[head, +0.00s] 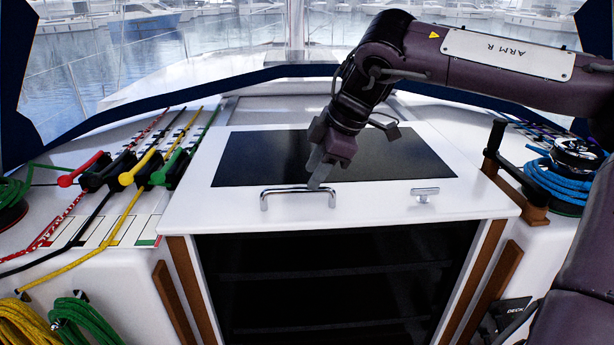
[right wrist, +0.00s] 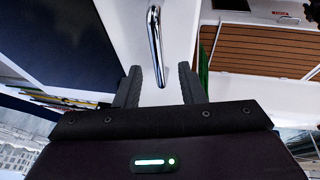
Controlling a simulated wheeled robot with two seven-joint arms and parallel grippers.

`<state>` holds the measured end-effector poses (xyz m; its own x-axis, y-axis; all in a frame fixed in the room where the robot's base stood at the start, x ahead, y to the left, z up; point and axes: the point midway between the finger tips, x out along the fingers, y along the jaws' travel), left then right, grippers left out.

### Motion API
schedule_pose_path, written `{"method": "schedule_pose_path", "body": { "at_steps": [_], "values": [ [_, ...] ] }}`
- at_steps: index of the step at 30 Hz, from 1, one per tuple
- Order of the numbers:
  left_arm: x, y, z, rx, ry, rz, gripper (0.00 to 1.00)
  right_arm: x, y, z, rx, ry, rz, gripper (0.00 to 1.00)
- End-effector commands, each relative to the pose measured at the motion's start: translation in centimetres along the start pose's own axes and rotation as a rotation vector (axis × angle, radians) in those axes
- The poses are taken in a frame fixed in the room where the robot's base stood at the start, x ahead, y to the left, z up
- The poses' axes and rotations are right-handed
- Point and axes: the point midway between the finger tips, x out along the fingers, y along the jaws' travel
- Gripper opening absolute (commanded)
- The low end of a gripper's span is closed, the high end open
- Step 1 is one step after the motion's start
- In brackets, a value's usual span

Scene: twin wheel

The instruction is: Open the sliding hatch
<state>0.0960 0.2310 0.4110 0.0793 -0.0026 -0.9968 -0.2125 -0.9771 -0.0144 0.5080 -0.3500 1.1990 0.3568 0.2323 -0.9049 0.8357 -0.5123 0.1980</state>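The white sliding hatch (head: 225,202) with its dark window panel (head: 270,158) lies over the dark companionway opening (head: 330,285). A chrome bar handle (head: 285,190) stands near its front edge, left of centre. My right gripper (head: 316,182) is over the right end of this handle, pointing down. In the right wrist view, my right gripper's two fingers (right wrist: 160,80) are apart with nothing between them. The handle (right wrist: 155,42) shows just beyond the fingertips, roughly in line with the gap. I cannot tell whether a finger touches it. My left gripper is not in view.
A small chrome latch (head: 424,194) sits on the hatch's right front. Rope clutches with red, yellow and green levers (head: 133,170) stand on the left. A winch with blue rope (head: 565,175) stands on the right, beside a brown wooden holder (head: 515,185).

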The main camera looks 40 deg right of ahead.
Motion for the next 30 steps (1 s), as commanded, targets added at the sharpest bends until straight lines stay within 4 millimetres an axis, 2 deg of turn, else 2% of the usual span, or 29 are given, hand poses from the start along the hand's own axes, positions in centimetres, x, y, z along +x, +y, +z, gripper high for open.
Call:
{"method": "schedule_pose_path", "body": {
  "at_steps": [2, 5, 8, 13, 17, 25, 30],
  "values": [
    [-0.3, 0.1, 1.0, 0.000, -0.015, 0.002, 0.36, 1.2, -0.1, 0.0, 0.001, -0.001, -0.004, 0.36],
    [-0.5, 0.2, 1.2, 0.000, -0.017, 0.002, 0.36, 2.4, -0.1, 0.1, 0.000, -0.002, -0.003, 0.36],
    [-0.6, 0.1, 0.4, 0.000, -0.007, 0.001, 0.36, 3.1, -0.1, 0.0, 0.001, -0.001, -0.002, 0.36],
    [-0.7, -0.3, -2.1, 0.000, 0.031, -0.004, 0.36, 3.4, 0.0, 0.0, 0.001, 0.000, 0.000, 0.36],
    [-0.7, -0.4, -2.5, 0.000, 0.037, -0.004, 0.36, 3.4, 0.0, 0.0, 0.001, 0.000, 0.000, 0.36],
    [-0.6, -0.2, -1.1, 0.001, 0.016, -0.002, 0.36, 3.4, 0.0, 0.0, 0.001, 0.000, 0.000, 0.01],
    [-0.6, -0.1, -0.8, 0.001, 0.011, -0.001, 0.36, 3.3, 0.0, 0.0, 0.001, 0.000, 0.000, 0.00]
  ]
}}
